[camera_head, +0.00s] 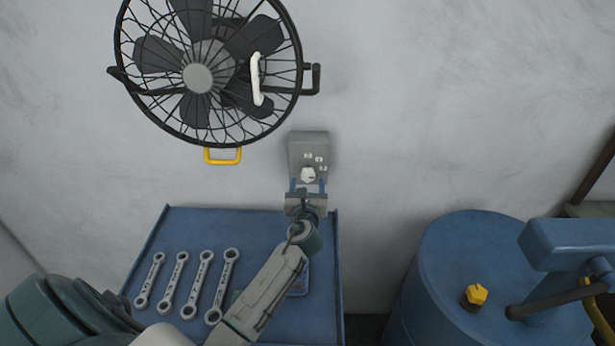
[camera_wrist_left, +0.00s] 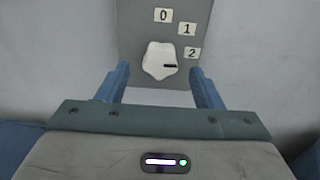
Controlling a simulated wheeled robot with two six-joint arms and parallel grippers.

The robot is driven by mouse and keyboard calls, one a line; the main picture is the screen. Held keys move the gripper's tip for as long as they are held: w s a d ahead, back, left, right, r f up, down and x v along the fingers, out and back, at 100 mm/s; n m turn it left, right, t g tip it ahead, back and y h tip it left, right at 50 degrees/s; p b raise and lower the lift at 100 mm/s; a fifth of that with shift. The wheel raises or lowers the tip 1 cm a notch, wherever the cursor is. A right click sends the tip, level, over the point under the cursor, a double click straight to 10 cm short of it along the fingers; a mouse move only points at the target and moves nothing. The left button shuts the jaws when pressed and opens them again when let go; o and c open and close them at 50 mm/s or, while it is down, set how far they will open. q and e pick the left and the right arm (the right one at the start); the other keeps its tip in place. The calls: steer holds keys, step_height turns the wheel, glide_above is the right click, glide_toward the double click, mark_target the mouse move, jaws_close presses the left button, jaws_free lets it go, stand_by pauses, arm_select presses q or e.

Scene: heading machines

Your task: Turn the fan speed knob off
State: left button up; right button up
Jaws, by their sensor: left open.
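The white fan speed knob (camera_head: 308,174) sits on the lower part of a grey control box (camera_head: 308,147) on the wall. In the left wrist view the knob (camera_wrist_left: 157,58) has a dark mark on its right side, nearest the label 2 (camera_wrist_left: 192,53). Labels 0 (camera_wrist_left: 163,15) and 1 (camera_wrist_left: 187,28) are above it. My left gripper (camera_head: 307,184) is just below the knob. Its two blue fingers (camera_wrist_left: 160,75) are open, one on each side, with visible gaps to the knob. My right gripper is not in view.
A caged black fan (camera_head: 198,78) is on the wall at upper left, with a yellow handle (camera_head: 223,156) below. A blue table (camera_head: 185,225) under my left arm bears several wrenches (camera_head: 190,285). A blue drum (camera_head: 450,250) with a yellow cap (camera_head: 476,295) stands at right.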

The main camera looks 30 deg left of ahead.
arm_select(q)
steer(key=shift+x, duration=1.1)
steer(key=shift+w+a, duration=0.1)
steer(key=shift+w, duration=0.05)
steer(key=shift+c, duration=0.9)
steer(key=c, duration=0.8)
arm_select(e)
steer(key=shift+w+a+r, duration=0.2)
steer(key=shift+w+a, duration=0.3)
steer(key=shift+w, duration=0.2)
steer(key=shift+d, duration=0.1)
